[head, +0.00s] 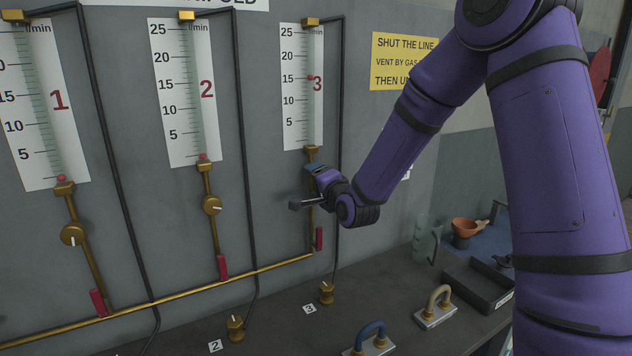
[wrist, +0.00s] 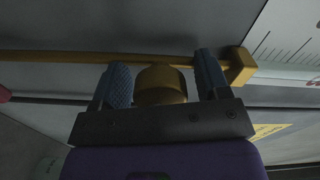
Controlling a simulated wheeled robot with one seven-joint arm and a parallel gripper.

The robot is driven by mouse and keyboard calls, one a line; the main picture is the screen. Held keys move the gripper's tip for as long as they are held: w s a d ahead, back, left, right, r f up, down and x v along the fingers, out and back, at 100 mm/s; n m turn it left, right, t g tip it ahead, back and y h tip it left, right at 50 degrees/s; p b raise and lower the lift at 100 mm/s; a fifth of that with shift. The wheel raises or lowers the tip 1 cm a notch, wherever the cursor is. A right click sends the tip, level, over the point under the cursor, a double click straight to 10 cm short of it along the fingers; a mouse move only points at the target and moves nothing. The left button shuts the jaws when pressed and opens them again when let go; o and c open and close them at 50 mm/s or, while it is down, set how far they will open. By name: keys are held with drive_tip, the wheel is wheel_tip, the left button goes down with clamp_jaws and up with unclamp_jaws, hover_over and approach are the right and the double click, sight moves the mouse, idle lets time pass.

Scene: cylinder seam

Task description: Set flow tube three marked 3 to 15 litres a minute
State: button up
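Flow tube three (head: 302,95) is a white-scaled tube with a red 3 on the grey panel. Its red float (head: 310,77) sits level with about the 15 mark. My gripper (head: 311,175) is at the brass valve below this tube and hides the knob in the head view. In the wrist view the brass knob (wrist: 160,88) lies between the two blue fingers of my gripper (wrist: 162,78). The left finger is very close to the knob, and contact is unclear. A narrow gap shows at the right finger, so the gripper looks open around the knob.
Flow tubes one (head: 45,110) and two (head: 188,95) stand to the left, floats at the bottom. A brass pipe (head: 200,284) runs below. Padlock-shaped handles in blue (head: 371,335) and tan (head: 438,300), a dark tray (head: 478,285) and an orange bowl (head: 466,226) are on the bench.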

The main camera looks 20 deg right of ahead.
drive_tip(key=s+d, duration=0.2)
drive_tip(key=s, duration=0.8)
drive_tip(key=shift+s, duration=0.3)
drive_tip(key=s+d+r+n+g+h, duration=0.1)
drive_tip(key=s+r+n+g, duration=0.2)
drive_tip(key=s, duration=0.7)
drive_tip(key=s+d+r+n+g+h, duration=0.1)
drive_tip(key=s+r+n+g, duration=0.3)
drive_tip(key=s, duration=0.6)
drive_tip(key=s+d+r+n+g+h, duration=0.1)
drive_tip(key=s+n+g, duration=0.4)
drive_tip(key=s, duration=0.6)
wheel_tip(320, 180, up, 3)
drive_tip(key=shift+d+f+n, duration=0.15)
drive_tip(key=shift+d+n, duration=0.25)
drive_tip(key=shift+d, duration=0.4)
